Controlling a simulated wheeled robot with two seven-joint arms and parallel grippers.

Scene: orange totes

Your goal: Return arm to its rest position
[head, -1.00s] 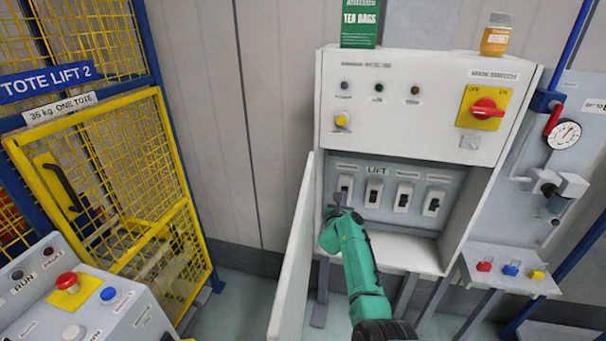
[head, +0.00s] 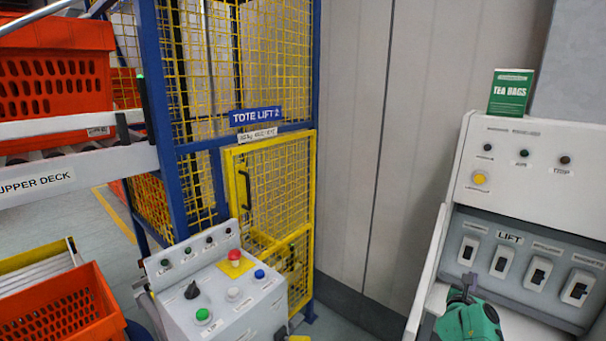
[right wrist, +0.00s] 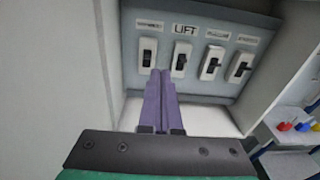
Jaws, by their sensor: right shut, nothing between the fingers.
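My right gripper (head: 466,286) is green with dark purple fingers. It is in front of the lower switch panel of the white control cabinet (head: 530,217), just below the leftmost switch (head: 468,251). In the right wrist view its purple fingers (right wrist: 160,92) are shut together with nothing between them. They point at the row of toggle switches under the LIFT label (right wrist: 185,30). The fingertips overlap the area below the two left switches; whether they touch anything cannot be told. My left gripper is out of view.
A white side panel (head: 428,270) stands left of my right gripper. A grey console (head: 225,302) with buttons stands before the yellow mesh gate (head: 270,190) of Tote Lift 2. Orange totes (head: 55,80) are at the left. A green tea bags box (head: 510,92) tops the cabinet.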

